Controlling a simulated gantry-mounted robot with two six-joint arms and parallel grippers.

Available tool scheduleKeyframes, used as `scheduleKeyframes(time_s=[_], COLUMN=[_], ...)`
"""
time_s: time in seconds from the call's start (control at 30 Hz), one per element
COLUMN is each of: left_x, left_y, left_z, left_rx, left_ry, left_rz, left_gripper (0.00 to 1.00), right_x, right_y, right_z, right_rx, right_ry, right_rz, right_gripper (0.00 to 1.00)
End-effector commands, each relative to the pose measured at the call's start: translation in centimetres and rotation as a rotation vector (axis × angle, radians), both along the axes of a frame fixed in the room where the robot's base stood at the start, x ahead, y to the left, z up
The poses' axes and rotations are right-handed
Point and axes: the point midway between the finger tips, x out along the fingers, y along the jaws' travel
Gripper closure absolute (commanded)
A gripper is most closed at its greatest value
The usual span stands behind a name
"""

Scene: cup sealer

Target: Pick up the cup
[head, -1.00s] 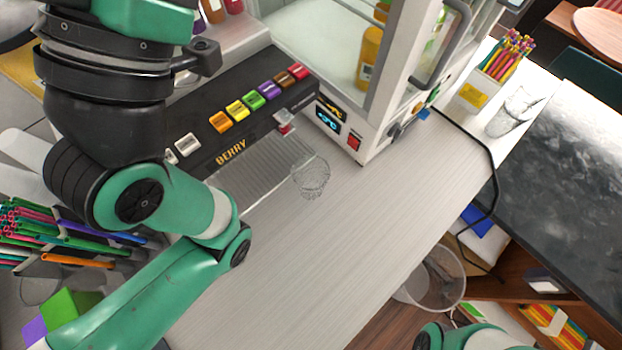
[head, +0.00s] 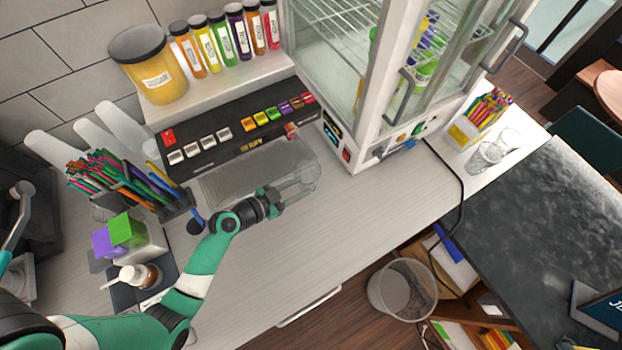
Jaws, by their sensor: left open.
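The clear, see-through cup (head: 309,175) stands on the pale counter, just off the front right corner of the dispenser's ribbed drip tray (head: 232,182). My left gripper (head: 299,188) reaches in from the left at counter level. It is open, with its fingertips at the cup's near left side. The cup's outline is faint, so I cannot tell whether the fingers touch it or stand around it. My right gripper is not in view.
The black dispenser with coloured buttons (head: 240,130) stands behind the cup. A glass-doored cabinet (head: 352,150) stands close behind right. Straws and pens (head: 120,180) fill a holder at left. The counter (head: 290,245) in front is clear. A clear bin (head: 402,290) stands below.

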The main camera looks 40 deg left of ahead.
Motion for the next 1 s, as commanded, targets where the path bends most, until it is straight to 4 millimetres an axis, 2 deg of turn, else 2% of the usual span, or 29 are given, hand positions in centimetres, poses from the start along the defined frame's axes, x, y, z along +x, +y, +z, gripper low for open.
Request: scheduleKeyframes(time_s=[0.3,0.6,0.83,1.0], left_x=[3.8,4.3,4.3,4.3], left_y=[-0.5,-0.6,-0.5,-0.5], left_z=[-1.7,-1.7,-1.7,-1.7], left_rx=[0.000,0.001,0.001,0.001], left_ry=[0.003,0.000,-0.001,-0.001], left_rz=[-0.003,0.000,0.000,0.000], left_gripper=[0.59,0.59,1.00,1.00], right_x=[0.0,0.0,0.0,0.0], right_y=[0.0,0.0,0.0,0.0], right_z=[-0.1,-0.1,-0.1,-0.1], right_rx=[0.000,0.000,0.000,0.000], right_ry=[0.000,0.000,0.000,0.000], right_rz=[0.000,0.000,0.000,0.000], right_gripper=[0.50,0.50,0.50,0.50])
